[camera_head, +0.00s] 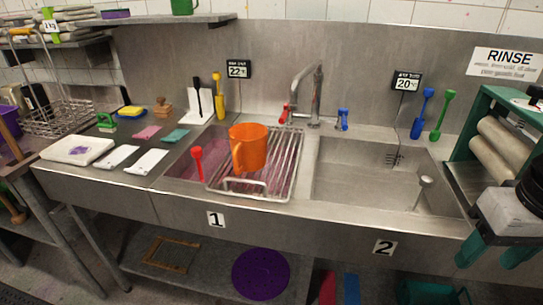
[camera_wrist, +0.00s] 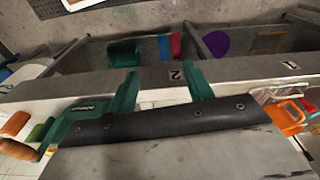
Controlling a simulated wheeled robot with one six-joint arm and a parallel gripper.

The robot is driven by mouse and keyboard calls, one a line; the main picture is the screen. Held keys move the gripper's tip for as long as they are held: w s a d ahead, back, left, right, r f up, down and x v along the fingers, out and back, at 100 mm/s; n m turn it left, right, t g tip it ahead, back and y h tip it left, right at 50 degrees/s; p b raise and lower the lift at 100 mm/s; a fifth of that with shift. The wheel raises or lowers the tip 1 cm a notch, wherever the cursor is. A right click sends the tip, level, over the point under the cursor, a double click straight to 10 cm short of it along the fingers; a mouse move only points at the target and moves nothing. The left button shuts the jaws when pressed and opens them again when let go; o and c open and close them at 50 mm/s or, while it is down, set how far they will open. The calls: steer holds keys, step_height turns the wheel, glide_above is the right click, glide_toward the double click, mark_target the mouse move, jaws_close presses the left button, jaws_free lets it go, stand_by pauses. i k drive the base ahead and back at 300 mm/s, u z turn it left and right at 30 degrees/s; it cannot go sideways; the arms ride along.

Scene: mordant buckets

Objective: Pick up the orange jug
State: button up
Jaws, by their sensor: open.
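The orange jug (camera_head: 252,145) stands upright on a wire rack (camera_head: 290,160) over the left sink, marked 1. Its handle points left and toward the front. It also shows at the right edge of the wrist view, upside down and cut off (camera_wrist: 287,117). My gripper (camera_head: 495,253) is at the lower right in the head view, in front of the counter near basin 2. Its green fingers are apart with nothing between them, as the wrist view also shows (camera_wrist: 162,88). It is well to the right of the jug.
A red-handled tool (camera_head: 197,160) leans in the left sink beside the jug. The faucet (camera_head: 307,95) rises behind the rack. The right basin (camera_head: 360,175) holds a grey upright piece. A green-framed roller machine (camera_head: 490,115) stands at right. Blue and green scoops lean against the back wall.

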mark_target(246, 152)
steer(key=u, duration=0.55)
steer(key=k, duration=0.6)
steer(key=u, duration=0.95)
steer(key=i, duration=1.2)
steer(key=z, duration=0.85)
steer(key=i, duration=0.4)
steer(key=z, duration=0.3)
